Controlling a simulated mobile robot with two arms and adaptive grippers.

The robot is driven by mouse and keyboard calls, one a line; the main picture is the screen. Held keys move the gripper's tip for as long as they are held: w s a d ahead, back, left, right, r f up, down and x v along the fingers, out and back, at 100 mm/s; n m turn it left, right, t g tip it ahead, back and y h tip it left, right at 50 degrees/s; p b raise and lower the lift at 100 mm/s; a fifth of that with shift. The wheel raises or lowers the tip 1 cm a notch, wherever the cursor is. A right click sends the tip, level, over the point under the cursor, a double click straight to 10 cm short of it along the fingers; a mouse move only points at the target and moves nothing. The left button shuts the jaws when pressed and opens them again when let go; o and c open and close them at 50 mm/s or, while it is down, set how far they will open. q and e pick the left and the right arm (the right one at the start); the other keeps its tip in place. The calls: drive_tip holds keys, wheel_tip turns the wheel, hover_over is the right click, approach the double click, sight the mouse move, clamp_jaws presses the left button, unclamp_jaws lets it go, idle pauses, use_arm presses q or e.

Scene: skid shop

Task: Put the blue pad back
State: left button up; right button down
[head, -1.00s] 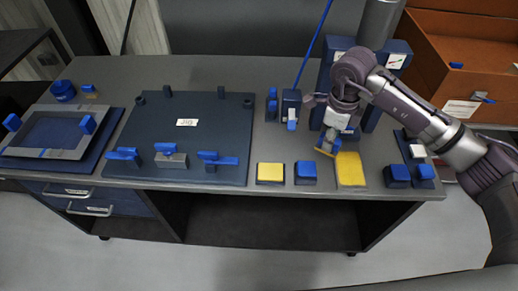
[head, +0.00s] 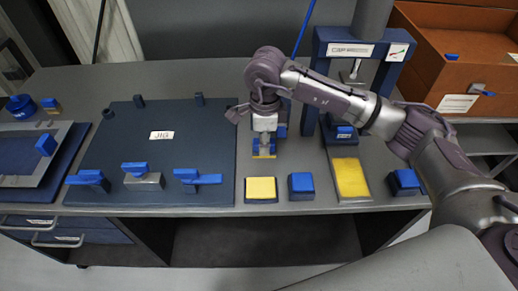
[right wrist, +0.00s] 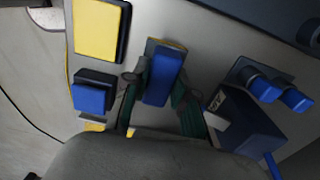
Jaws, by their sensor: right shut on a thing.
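My right gripper (head: 264,143) is shut on a small blue-topped piece with a yellowish lower edge (head: 264,156). It is over the bench, behind the yellow pad (head: 261,188) and the blue pad (head: 301,185) at the front edge. In the right wrist view the gripper (right wrist: 160,92) has its dark green fingers either side of the blue piece (right wrist: 163,75). The blue pad (right wrist: 91,96) and yellow pad (right wrist: 99,30) lie beside it there, apart from the fingers. Whether the held piece touches the bench is unclear. My left gripper is out of view.
A dark jig plate (head: 150,150) with blue clamps lies left of the gripper. A blue press frame (head: 322,85), a yellow mat (head: 350,178) and another blue block (head: 404,182) are to the right. An orange-brown box (head: 440,50) stands at the back right.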

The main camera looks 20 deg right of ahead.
sight(260, 161)
drive_tip(key=shift+w+a+f, duration=0.4)
drive_tip(key=shift+w, duration=0.05)
wheel_tip(260, 161, down, 4)
drive_tip(key=shift+r+p, duration=0.1)
drive_tip(key=shift+p, duration=0.35)
drive_tip(key=shift+f, duration=0.3)
drive_tip(key=c, duration=0.9)
unclamp_jaws()
drive_tip(key=shift+c, duration=0.2)
drive_tip(key=shift+r, duration=0.1)
